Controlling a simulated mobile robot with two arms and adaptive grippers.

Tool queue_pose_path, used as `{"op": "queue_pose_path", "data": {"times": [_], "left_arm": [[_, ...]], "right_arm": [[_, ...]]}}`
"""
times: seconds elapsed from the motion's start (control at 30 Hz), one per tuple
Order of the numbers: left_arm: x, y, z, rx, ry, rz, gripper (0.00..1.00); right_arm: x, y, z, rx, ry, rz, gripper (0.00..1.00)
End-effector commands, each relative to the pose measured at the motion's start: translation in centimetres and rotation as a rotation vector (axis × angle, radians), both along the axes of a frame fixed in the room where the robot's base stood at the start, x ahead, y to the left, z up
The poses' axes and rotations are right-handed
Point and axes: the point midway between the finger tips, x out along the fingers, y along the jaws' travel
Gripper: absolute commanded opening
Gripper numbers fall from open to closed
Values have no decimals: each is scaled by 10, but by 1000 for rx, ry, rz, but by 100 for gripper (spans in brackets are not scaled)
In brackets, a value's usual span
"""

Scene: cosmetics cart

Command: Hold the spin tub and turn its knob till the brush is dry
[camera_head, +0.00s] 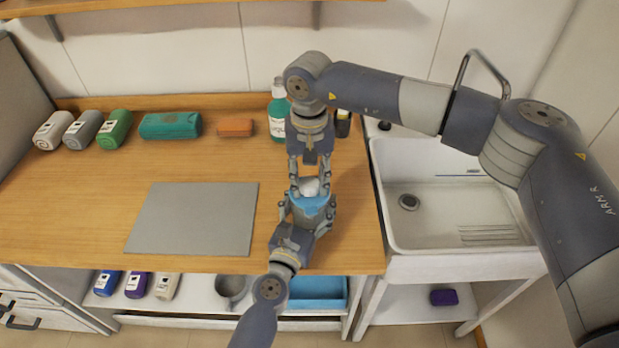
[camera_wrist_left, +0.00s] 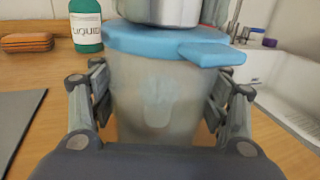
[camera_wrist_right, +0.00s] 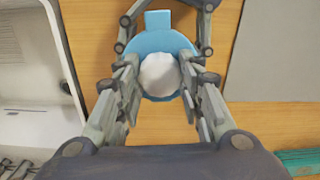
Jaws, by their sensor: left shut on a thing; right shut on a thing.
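The spin tub has a translucent body (camera_wrist_left: 160,95) and a blue lid with a tab (camera_wrist_left: 165,42). It stands upright on the wooden counter near the sink, and its lid also shows in the head view (camera_head: 311,203). My left gripper (camera_head: 309,213) is shut around the tub's body, one finger on each side. The pale round knob (camera_wrist_right: 160,75) sits on top of the lid. My right gripper (camera_wrist_right: 160,82) comes from above and is shut on the knob, which also shows between its fingers in the head view (camera_head: 310,187). The brush cannot be made out.
A green liquid bottle (camera_head: 278,112) stands behind the tub. The sink (camera_head: 440,205) is to the right. A grey mat (camera_head: 193,218) lies left of the tub.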

Motion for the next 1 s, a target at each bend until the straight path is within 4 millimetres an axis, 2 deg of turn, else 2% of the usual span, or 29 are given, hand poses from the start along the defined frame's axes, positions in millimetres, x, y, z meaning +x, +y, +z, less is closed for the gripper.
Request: {"op": "queue_pose_path", "data": {"times": [0.3,0.33,0.4,0.77,0.87,1.0], "left_arm": [[0,0,1,-1,-1,0,36],[0,0,1,-1,-1,0,36],[0,0,1,-1,-1,0,36],[0,0,1,0,-1,0,36],[0,0,1,0,-1,0,36],[0,0,1,0,-1,0,36]], "right_arm": [[4,-2,0,-2,-8,-6,11],[4,-2,0,-2,-8,-6,40],[3,-2,0,-2,-8,-6,55],[1,-1,2,-1,-3,-2,56],[2,0,10,0,-5,-2,56],[2,0,35,2,-7,-2,56]]}}
